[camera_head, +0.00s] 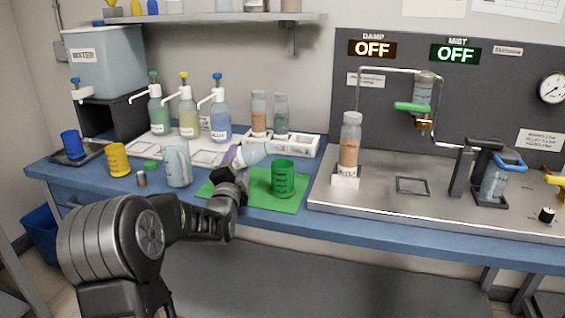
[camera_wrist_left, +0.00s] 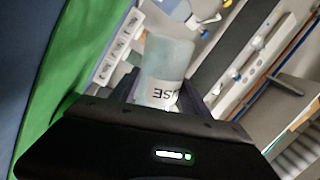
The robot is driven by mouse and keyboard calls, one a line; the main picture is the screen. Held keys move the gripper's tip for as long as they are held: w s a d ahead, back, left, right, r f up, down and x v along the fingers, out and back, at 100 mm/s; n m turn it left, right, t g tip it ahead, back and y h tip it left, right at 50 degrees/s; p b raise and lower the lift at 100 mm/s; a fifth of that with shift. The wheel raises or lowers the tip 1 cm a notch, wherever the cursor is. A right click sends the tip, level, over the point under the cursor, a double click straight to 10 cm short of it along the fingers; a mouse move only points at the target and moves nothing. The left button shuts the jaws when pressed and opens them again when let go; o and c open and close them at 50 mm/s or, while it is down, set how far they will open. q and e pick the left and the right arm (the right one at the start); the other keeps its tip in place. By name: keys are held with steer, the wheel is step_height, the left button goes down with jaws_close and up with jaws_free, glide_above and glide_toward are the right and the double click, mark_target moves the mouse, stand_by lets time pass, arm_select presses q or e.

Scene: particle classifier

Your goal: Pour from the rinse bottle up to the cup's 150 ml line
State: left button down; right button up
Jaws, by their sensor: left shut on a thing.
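My left gripper (camera_head: 235,170) is shut on the rinse bottle (camera_head: 253,153) and holds it tilted over the green mat, its upper end toward the right. In the left wrist view the rinse bottle (camera_wrist_left: 165,75) is pale and translucent, with part of its label upside down between the fingers. The green cup (camera_head: 283,180) stands upright on the green mat (camera_head: 258,202), just right of and below the bottle in the head view. The cup has dark markings. Its liquid level and any stream from the bottle cannot be made out. My right gripper is out of view.
Pump bottles (camera_head: 188,118) and a white rack (camera_head: 298,146) stand behind. A metal station (camera_head: 335,203) borders the right side.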

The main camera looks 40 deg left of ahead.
mark_target(240, 149)
arm_select(q)
steer(key=shift+a+r+m+p, duration=0.1)
steer(key=shift+r+m+p, duration=0.5)
steer(key=shift+p, duration=0.15)
steer(key=shift+w+d+r+m+h+b, duration=0.1)
steer(key=shift+d+r+m+h+b, duration=0.2)
steer(key=shift+r+m, duration=0.4)
stand_by(0.9)
steer(key=shift+r+m+t, duration=0.3)
steer(key=shift+r+m, duration=0.2)
steer(key=shift+m, duration=0.4)
stand_by(1.7)
steer(key=f+n, duration=0.3)
steer(key=f, duration=0.1)
steer(key=shift+a+n+b, duration=0.3)
steer(key=shift+n+b, duration=0.05)
steer(key=shift+n, duration=0.05)
steer(key=shift+r+n, duration=0.1)
steer(key=shift+n, duration=0.2)
steer(key=shift+d+r, duration=0.1)
steer(key=shift+r, duration=0.1)
